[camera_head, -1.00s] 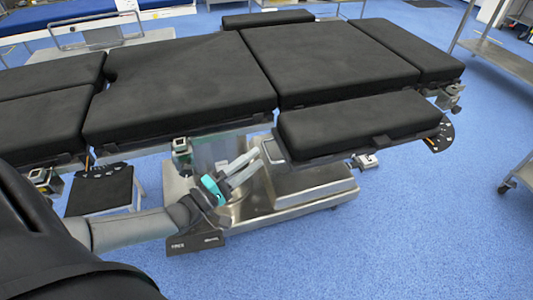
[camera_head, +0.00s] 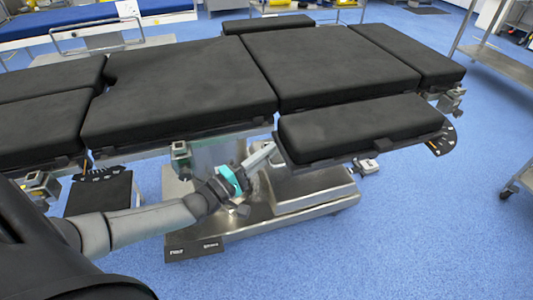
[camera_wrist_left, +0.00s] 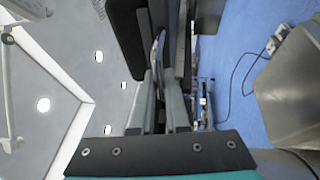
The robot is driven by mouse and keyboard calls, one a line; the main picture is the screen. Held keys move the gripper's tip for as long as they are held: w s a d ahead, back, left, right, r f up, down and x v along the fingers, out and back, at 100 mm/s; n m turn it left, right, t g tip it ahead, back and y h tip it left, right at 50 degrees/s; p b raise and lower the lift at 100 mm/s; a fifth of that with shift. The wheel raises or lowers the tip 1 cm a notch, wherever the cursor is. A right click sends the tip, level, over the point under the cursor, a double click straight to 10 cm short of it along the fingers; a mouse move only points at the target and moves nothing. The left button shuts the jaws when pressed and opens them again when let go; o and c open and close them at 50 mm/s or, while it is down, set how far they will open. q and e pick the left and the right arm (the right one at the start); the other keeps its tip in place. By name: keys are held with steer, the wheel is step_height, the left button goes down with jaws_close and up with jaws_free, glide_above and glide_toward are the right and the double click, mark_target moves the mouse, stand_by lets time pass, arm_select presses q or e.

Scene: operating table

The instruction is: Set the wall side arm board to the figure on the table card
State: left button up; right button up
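The near arm board (camera_head: 355,128) is a black pad sticking out along the near side of the operating table (camera_head: 180,80). A dark fan-shaped plate with pale marks (camera_head: 443,141) shows at its right end; I cannot read it. Another arm board (camera_head: 268,23) lies along the far side. My left gripper (camera_head: 263,153) is at the near board's left end. In the left wrist view its two fingers (camera_wrist_left: 159,85) stand a little apart, with a dark edge between or just beyond them; contact is unclear. I see no readable table card. My right gripper is out of view.
The steel table base (camera_head: 290,200) stands below the near board. A small black-topped stand (camera_head: 100,192) is at lower left. A blue bed (camera_head: 90,22) is behind, and a steel trolley (camera_head: 500,60) is at right. The blue floor at lower right is clear.

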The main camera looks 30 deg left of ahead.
arm_select(q)
jaws_close()
stand_by(0.8)
